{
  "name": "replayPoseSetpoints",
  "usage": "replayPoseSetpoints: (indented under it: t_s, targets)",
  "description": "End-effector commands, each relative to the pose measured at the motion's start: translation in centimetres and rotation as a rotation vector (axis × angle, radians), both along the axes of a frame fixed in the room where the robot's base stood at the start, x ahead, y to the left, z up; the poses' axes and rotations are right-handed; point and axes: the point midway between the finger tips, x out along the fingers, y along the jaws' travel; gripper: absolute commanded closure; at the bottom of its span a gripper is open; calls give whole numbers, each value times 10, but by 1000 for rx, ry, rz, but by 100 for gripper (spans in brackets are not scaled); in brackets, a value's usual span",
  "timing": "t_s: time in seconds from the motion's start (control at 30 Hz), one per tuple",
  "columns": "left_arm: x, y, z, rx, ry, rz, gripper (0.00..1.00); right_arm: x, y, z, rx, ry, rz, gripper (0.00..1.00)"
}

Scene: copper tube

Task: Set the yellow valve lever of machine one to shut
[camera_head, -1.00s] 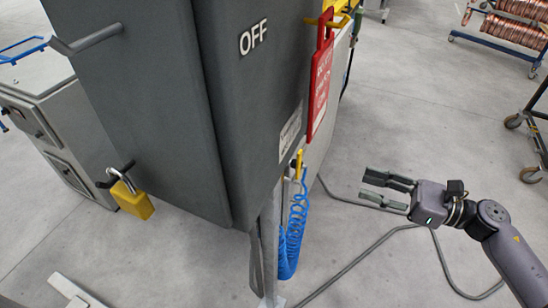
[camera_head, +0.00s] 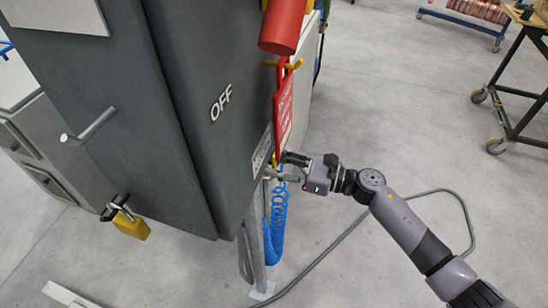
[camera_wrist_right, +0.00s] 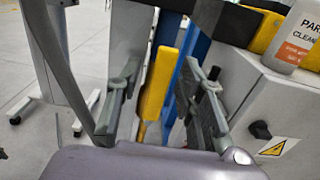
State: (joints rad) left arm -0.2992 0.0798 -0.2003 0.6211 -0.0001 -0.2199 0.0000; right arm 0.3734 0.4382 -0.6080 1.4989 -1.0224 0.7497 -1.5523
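The yellow valve lever (camera_wrist_right: 155,85) stands upright between the two fingers of my right gripper (camera_wrist_right: 163,92) in the right wrist view. The fingers are apart, with gaps on both sides of the lever. In the head view my right gripper (camera_head: 284,167) reaches beside the grey cabinet's right side, just above the blue coiled hose. A small yellow bit of the lever (camera_head: 274,160) shows at its fingertips. The lever's pivot is hidden. My left gripper is not in view.
The grey cabinet (camera_head: 180,110) marked OFF stands close left of my gripper. A red tag (camera_head: 284,112) hangs just above it, and a blue coiled hose (camera_head: 277,225) hangs below. A yellow padlock (camera_head: 131,225) hangs on the cabinet front. Floor at right is mostly open.

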Motion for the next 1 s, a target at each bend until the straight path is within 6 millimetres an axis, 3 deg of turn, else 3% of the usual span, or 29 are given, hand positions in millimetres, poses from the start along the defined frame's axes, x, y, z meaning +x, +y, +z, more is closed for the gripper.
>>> replayPoseSetpoints:
  t_s: [0.33, 0.83, 1.0]
  targets:
    - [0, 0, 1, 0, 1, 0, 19, 1, 4, -1, -1, 0, 0, 66]
    - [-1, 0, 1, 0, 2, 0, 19, 1, 3, -1, -1, 1, 1, 99]
    - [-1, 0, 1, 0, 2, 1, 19, 1, 3, -1, -1, 1, 1, 100]
